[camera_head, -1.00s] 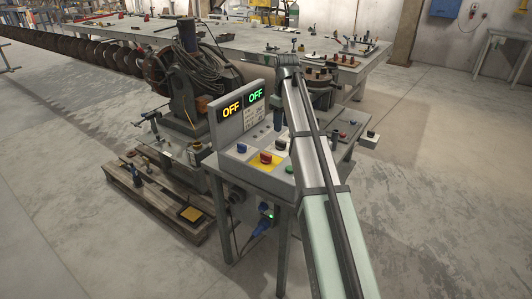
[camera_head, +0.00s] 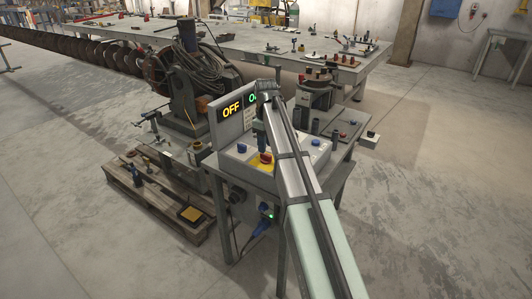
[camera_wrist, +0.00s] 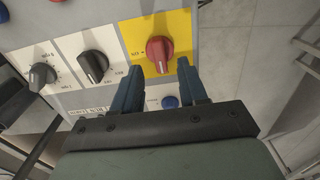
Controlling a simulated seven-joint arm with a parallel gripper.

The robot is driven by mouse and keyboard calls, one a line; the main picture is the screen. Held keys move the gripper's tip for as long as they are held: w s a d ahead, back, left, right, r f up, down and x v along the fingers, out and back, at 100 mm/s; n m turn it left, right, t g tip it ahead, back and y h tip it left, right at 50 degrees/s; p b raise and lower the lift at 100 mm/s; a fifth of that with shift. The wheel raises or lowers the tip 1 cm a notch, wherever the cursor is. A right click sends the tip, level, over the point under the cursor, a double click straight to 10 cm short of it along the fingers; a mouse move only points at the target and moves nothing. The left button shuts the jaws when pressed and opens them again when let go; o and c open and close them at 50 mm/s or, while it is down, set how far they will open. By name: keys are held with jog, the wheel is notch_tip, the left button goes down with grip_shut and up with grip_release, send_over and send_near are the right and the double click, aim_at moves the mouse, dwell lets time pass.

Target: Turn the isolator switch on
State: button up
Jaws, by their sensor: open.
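The isolator switch is a red rotary knob (camera_wrist: 159,53) on a yellow plate (camera_wrist: 180,22) in the wrist view. Its small label is only partly readable. The knob also shows in the head view (camera_head: 265,157), on the sloped control box (camera_head: 234,166). My gripper (camera_wrist: 158,70) is open, with its two blue fingers apart and the knob just beyond and between their tips; I see no clear contact. In the head view my gripper (camera_head: 262,148) hangs above the yellow plate. The left display (camera_head: 231,109) reads OFF; the right one is mostly hidden by my arm.
A small table (camera_head: 352,127) with several parts stands right of the box.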

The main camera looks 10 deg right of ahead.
aim_at(266, 158)
jog(key=shift+f, duration=2.15)
grip_shut()
